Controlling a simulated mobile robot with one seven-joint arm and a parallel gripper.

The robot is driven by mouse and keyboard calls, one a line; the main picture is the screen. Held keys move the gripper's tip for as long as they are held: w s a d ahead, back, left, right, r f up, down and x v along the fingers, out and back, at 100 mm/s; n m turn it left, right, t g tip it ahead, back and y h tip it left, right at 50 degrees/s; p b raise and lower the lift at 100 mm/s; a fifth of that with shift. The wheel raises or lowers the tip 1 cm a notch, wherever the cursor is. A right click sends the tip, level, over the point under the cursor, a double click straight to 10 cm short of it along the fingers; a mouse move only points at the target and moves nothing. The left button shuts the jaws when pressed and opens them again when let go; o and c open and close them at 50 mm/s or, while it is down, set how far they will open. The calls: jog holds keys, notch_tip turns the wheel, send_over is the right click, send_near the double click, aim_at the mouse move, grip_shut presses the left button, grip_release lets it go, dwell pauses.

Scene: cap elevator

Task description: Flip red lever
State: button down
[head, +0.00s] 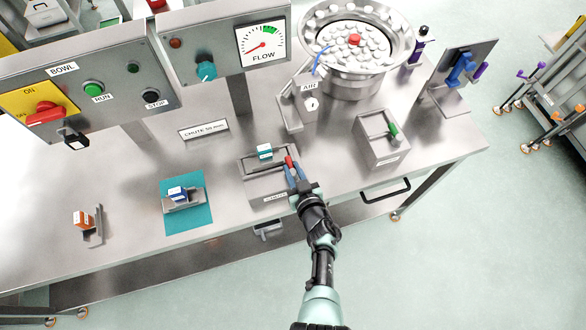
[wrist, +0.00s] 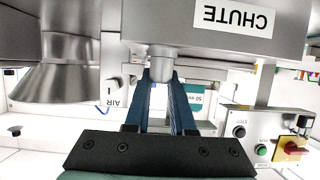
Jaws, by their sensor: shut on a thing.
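The red lever (head: 289,161) shows as a short red end at the right side of the metal chute box (head: 258,186), in the head view. My gripper (head: 295,172) has its blue fingers at this red end and is shut on the lever. In the wrist view, the gripper fingers (wrist: 161,80) close on either side of a short grey shaft (wrist: 161,62) beside the box labelled CHUTE (wrist: 200,50). No red shows between the fingers there. The fingers hide part of the lever, so its full angle is hard to tell.
A small teal-and-white box (head: 264,151) sits on the chute box. A box with a green lever (head: 393,130) stands to the right, and the AIR unit (head: 311,110) behind. A panel with a red knob (head: 46,113) is at left.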

jog(key=c, duration=0.8)
grip_release()
jog(key=shift+o, duration=0.2)
jog(key=shift+s, duration=0.1)
jog(key=shift+s+d+r+p, duration=0.15)
jog(key=shift+s+r+p, duration=0.1)
jog(key=shift+p, duration=0.15)
jog(key=p+v, duration=0.1)
jog(key=v, duration=1.1)
jog(key=shift+f+p, duration=0.15)
jog(key=shift+p, duration=0.25)
jog(key=shift+s, duration=0.1)
